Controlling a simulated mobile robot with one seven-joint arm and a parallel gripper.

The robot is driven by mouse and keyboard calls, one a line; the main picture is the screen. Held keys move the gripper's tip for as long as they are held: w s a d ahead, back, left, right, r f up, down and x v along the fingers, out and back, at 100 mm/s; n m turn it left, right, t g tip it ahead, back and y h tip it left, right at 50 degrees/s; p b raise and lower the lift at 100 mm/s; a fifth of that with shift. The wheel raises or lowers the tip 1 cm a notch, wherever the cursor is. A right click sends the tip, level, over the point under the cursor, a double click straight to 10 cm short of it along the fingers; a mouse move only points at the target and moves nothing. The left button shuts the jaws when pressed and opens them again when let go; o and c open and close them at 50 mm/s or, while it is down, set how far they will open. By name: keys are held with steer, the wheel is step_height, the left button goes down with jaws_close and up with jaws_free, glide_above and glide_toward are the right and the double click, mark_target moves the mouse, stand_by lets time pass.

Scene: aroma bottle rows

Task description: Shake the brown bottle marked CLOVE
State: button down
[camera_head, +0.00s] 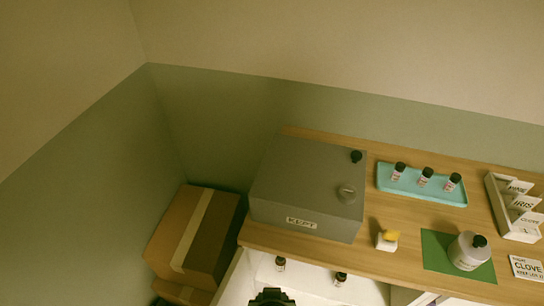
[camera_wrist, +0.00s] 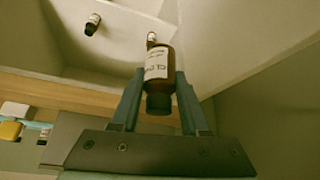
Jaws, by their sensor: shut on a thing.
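In the wrist view my gripper (camera_wrist: 160,82) is shut on a brown bottle (camera_wrist: 159,80) with a dark cap. Its white label is partly readable and seems to begin with CLO. The bottle sits between the two fingers, its cap toward the gripper's base in the picture. The head view does not clearly show the held bottle; a dark part of my arm shows at its bottom edge. A white card (camera_head: 527,268) reading CLOVE lies at the right of the wooden counter.
Two bottles (camera_head: 280,263) (camera_head: 340,279) stand in a pale recess below the wooden counter (camera_head: 400,255). Cardboard boxes (camera_head: 180,240) stand left.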

steer(key=r, duration=0.5)
steer(key=shift+w+r, duration=0.25)
steer(key=f, duration=0.6)
steer(key=shift+s+f, duration=0.15)
steer(key=shift+s, duration=0.15)
steer(key=r, duration=0.5)
steer(key=shift+w+r, duration=0.25)
steer(key=shift+w, duration=0.15)
steer(key=shift+s+r, duration=0.1)
steer(key=shift+s, duration=0.15)
step_height(320, 180, down, 6)
steer(key=shift+r, duration=0.15)
